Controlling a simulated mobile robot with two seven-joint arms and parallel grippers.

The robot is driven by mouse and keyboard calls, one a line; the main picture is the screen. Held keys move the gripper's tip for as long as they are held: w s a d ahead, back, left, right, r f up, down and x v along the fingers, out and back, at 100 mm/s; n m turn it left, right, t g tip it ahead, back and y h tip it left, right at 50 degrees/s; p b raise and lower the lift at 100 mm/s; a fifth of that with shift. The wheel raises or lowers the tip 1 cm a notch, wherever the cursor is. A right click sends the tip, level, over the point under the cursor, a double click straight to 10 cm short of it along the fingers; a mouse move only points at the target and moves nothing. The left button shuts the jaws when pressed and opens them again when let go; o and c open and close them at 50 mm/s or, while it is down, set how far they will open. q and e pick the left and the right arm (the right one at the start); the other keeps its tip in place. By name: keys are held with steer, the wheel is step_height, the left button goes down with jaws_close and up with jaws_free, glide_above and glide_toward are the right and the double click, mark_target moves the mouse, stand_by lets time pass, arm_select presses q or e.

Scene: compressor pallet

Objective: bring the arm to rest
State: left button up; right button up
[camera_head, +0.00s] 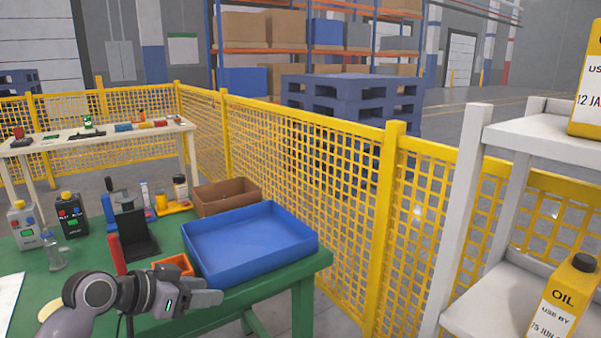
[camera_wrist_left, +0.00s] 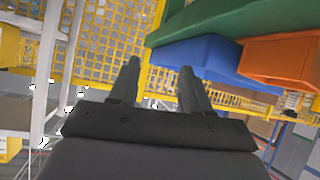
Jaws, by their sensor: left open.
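My left gripper (camera_head: 207,297) is at the front edge of the green table, just in front of the blue tray, at the bottom of the head view. In the left wrist view its two fingers (camera_wrist_left: 160,85) are apart with nothing between them. The gripper touches no object that I can make out. My right gripper is not in view.
The green table (camera_head: 291,271) holds a blue tray (camera_head: 213,277), an orange bin (camera_head: 173,262), a brown box (camera_head: 226,196), and control boxes (camera_head: 72,216). A yellow mesh fence (camera_head: 300,140) stands behind. A white shelf (camera_head: 500,290) with oil containers (camera_head: 561,300) is at right.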

arm_select(q)
steer(key=s+f+n+t+y+p, duration=0.1)
steer(key=s+f+n+y+p, duration=0.25)
steer(key=s+f, duration=0.75)
steer(key=s+f+p, duration=0.1)
steer(key=s+f, duration=0.1)
steer(key=s, duration=0.3)
steer(key=s+a+f+n+y+p, duration=0.1)
steer(key=s+f, duration=0.1)
steer(key=s, duration=0.3)
steer(key=s+f+t+y+p, duration=0.1)
steer(key=s+f, duration=0.1)
steer(key=s, duration=0.4)
steer(key=shift+a+f, duration=0.25)
steer(key=shift+a, duration=0.15)
steer(key=shift+n+y, duration=0.25)
steer(key=shift+c, duration=0.5)
